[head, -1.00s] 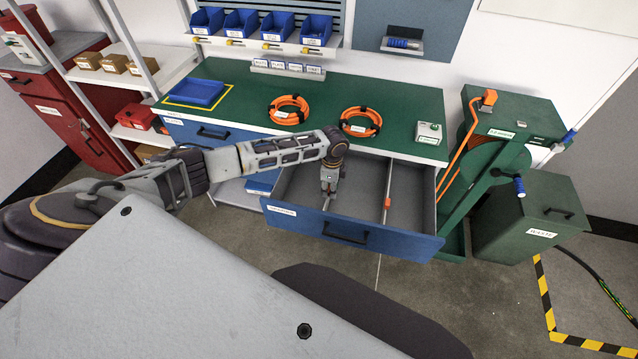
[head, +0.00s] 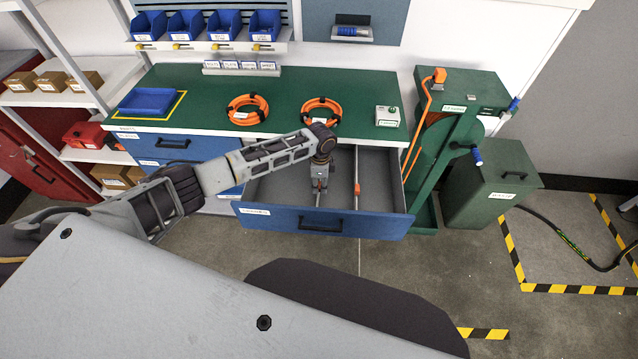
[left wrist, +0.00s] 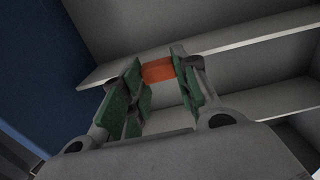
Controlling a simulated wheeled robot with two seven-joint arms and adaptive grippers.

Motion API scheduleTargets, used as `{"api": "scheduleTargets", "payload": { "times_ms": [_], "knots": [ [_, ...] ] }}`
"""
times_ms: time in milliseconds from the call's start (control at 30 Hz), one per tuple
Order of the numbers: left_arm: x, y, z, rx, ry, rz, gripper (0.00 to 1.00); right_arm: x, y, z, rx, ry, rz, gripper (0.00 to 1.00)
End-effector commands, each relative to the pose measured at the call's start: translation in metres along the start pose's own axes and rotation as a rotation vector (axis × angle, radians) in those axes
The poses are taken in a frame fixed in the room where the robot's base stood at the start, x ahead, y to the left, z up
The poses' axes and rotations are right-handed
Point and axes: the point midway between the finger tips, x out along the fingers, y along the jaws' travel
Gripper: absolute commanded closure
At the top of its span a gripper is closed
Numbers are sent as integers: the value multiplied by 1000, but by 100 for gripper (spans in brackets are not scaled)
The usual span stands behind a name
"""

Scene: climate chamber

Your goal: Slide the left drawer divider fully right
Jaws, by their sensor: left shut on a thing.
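The blue drawer (head: 270,221) of the workbench stands open, with a grey inside. My left gripper (head: 319,186) reaches down into it and is shut on the orange tab (left wrist: 158,70) of the left divider. The left divider (head: 317,201) is mostly hidden by my gripper in the head view; its pale edge (left wrist: 240,42) runs across the left wrist view. The right divider (head: 356,165), with its own orange tab, stands apart to the right, with a narrow gap between the two. My right gripper is not in view.
The green worktop (head: 215,84) overhangs the drawer's back and carries orange cable coils (head: 323,112) and a blue tray (head: 148,101). A green reel stand (head: 425,165) is close on the drawer's right. The drawer space left of my gripper is empty.

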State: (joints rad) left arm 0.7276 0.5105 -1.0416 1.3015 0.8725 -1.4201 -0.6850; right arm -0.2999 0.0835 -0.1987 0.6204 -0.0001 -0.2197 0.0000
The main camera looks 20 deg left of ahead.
Motion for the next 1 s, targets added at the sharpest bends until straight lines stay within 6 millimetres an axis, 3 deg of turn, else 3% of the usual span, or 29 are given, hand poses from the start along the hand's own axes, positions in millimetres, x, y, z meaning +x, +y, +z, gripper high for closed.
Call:
{"api": "scheduleTargets", "payload": {
  "times_ms": [33,67,233,667,1000],
  "knots": [
    [-1,1,-5,3,9,-1,100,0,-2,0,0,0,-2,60],
    [-1,1,-5,3,9,-1,68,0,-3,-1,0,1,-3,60],
    [-1,1,-4,3,7,-1,47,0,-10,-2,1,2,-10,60],
    [-3,0,-2,2,5,-1,47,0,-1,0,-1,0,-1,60],
    [-33,0,-2,3,5,-2,47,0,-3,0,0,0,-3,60]
  ]
}}
